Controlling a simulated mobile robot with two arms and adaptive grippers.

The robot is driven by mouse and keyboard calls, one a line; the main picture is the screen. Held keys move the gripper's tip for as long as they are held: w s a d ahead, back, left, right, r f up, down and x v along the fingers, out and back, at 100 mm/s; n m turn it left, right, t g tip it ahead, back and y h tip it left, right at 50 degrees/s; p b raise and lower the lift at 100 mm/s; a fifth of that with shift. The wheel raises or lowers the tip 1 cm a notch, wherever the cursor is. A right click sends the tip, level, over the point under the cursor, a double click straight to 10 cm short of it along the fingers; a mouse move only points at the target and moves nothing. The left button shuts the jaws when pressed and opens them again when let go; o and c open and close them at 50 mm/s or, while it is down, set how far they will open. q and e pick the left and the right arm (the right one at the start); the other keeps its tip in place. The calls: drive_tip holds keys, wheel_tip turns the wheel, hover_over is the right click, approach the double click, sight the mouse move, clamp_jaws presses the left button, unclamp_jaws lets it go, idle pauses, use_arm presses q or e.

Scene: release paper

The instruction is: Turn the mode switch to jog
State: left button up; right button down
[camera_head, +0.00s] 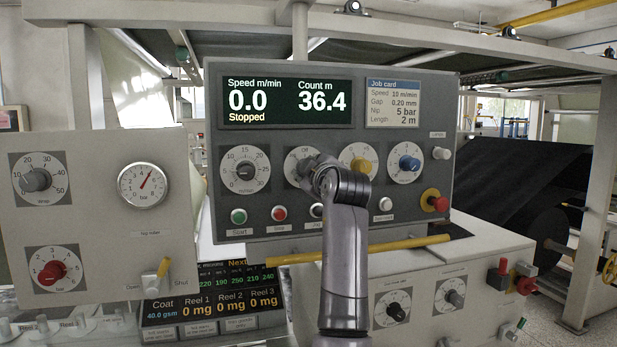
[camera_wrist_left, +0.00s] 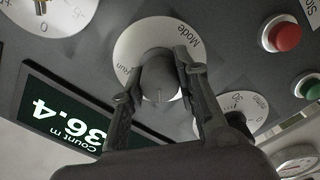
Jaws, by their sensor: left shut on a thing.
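In the head view my left gripper (camera_head: 312,174) covers the knob and much of the dial; "Off" shows at the dial's top. In the left wrist view the knob (camera_wrist_left: 160,78) sits between the two fingers of my left gripper (camera_wrist_left: 155,80), which is shut on it. "Mode" and "Run" can be read on the dial there, upside down. The jog mark and the knob's setting cannot be made out. My right gripper is not in view.
The panel's display (camera_head: 287,102) reads 0.0, 36.4 and "Stopped". A yellow knob (camera_head: 359,165) and a blue knob (camera_head: 408,163) are to the right. Green start (camera_head: 238,216) and red stop (camera_head: 279,213) buttons sit below. A yellow bar (camera_head: 400,244) runs under the panel.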

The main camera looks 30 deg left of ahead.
use_arm(q)
drive_tip(key=shift+n, duration=0.4)
drive_tip(key=o, duration=1.2)
drive_tip(key=shift+c, duration=0.2)
drive_tip(key=v, duration=1.2)
